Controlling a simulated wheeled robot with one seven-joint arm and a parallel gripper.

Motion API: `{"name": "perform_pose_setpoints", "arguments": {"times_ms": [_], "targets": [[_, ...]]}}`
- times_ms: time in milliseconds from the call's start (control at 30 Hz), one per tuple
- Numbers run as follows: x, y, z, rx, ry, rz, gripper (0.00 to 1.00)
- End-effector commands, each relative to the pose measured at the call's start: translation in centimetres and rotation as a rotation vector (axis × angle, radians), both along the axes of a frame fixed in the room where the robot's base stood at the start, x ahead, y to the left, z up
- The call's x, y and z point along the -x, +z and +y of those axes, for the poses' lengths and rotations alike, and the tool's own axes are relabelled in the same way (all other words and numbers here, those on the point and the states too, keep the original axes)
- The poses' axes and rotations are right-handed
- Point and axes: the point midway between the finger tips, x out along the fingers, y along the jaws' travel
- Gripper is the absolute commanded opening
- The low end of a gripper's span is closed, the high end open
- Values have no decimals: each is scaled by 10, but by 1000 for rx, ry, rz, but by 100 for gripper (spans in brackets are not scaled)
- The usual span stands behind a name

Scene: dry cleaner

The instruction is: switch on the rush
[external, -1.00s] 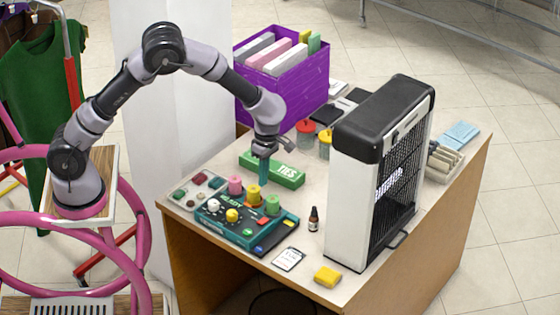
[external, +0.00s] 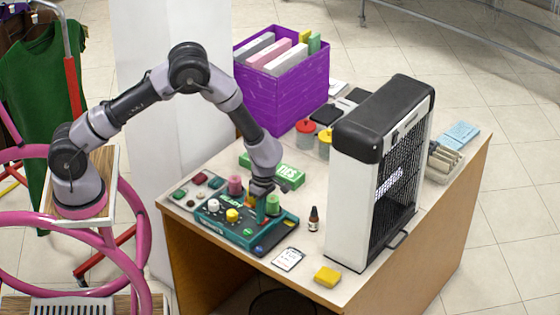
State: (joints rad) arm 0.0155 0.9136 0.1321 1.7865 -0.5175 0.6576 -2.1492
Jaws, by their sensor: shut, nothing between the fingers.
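A teal control panel (external: 225,227) labelled with what looks like "READY" lies on the desk's near left part. No label reading "rush" is legible to me.
Pink (external: 235,185) and green (external: 273,204) spools stand behind the panel, close to my gripper. A green box (external: 290,176) lies farther back. A small dropper bottle (external: 314,219), a card (external: 288,259) and a yellow sponge (external: 327,276) are to the right, before a tall heater-like unit (external: 350,195).

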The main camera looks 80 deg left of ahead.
Motion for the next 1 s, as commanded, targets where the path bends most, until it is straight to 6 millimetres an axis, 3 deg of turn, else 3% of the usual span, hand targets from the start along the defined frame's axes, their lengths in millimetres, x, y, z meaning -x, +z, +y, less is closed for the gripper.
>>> {"name": "perform_pose_setpoints", "arguments": {"times_ms": [600,1000], "targets": [[2,-6,-2,1,0,3,0],[-9,-2,11,-1,3,0,0]]}}
